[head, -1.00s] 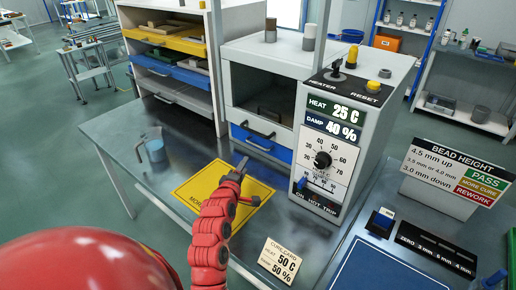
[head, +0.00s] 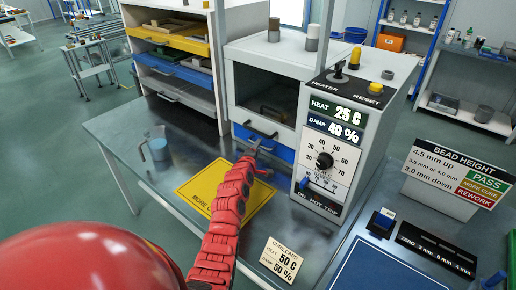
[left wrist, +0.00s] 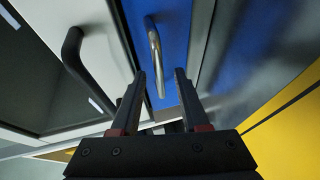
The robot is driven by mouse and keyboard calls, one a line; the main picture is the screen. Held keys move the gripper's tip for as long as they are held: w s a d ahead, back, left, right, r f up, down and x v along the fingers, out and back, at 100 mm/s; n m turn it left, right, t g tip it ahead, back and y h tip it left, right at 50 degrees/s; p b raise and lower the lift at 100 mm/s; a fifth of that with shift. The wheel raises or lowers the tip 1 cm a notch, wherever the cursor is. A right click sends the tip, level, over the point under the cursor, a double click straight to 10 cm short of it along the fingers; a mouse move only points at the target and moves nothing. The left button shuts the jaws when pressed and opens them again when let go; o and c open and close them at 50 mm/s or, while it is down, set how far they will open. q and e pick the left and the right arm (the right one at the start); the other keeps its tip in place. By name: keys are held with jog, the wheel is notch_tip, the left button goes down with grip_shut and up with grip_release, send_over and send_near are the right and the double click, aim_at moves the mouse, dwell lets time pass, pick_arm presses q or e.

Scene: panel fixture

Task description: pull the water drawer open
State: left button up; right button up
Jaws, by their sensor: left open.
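The blue water drawer (head: 283,152) sits low in the front of the grey cabinet and looks shut. It fills the middle of the left wrist view (left wrist: 174,35), with its metal bar handle (left wrist: 154,45). My left gripper (head: 253,146) is at the drawer front, open. In the left wrist view its two fingers (left wrist: 160,76) lie on either side of the handle's lower end; I cannot tell whether they touch it. In the head view the gripper hides most of this handle. My right gripper is not in view.
A dark handle (left wrist: 73,62) on the cabinet's door is close beside the gripper, above the drawer. A yellow mat (head: 200,186) lies under my arm. The control box (head: 335,150) is at the right.

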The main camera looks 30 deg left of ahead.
pick_arm(q)
jog(key=shift+w+a, duration=0.15)
jog(key=shift+w, duration=0.3)
grip_shut()
jog(key=shift+f, duration=0.1)
dwell(1.1)
